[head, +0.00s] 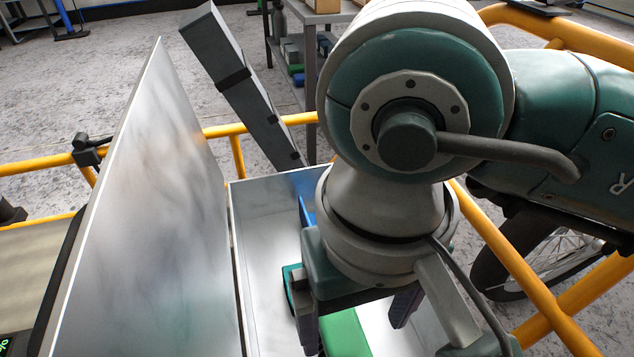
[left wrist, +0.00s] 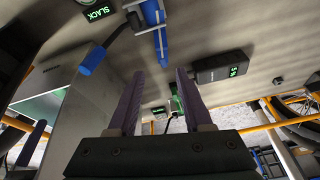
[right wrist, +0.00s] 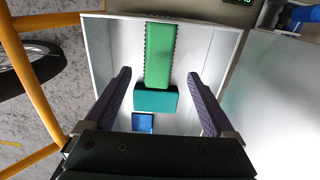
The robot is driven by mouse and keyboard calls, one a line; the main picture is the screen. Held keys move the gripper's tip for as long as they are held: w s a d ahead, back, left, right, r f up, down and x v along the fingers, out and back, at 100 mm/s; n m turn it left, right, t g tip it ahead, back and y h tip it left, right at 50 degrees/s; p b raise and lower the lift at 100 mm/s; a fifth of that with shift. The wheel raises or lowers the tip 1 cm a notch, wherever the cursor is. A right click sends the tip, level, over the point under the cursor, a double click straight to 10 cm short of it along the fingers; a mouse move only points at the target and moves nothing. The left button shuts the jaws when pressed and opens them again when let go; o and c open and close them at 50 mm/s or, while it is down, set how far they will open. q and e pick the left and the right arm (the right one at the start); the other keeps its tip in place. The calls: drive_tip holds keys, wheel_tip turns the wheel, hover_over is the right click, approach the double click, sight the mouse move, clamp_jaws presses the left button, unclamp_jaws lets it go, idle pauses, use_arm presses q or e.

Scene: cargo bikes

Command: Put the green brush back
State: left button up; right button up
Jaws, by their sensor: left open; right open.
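The green brush (right wrist: 160,55), a long green block with dark bristles along its edges, lies in an open metal box (right wrist: 215,40) in the right wrist view. In the head view part of it (head: 343,335) shows below my right gripper (head: 355,312). My right gripper, also in its wrist view (right wrist: 163,100), is open and empty above the box, its fingers apart on either side. A teal block (right wrist: 155,98) sits at the brush's near end, and a small blue piece (right wrist: 143,122) lies closer. My left gripper (left wrist: 158,100) is open and empty, seen only in its wrist view.
The box's raised metal lid (head: 150,210) stands to its left in the head view. Yellow tube rails (head: 520,275) and a wheel (head: 540,262) are on the right. A shelf (head: 300,55) stands behind. In the left wrist view a blue-handled tool (left wrist: 158,35) hangs near a lit SLACK display (left wrist: 98,12).

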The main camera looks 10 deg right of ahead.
wheel_tip(320, 180, up, 11)
drive_tip(key=p, duration=0.5)
drive_tip(key=shift+r, duration=0.15)
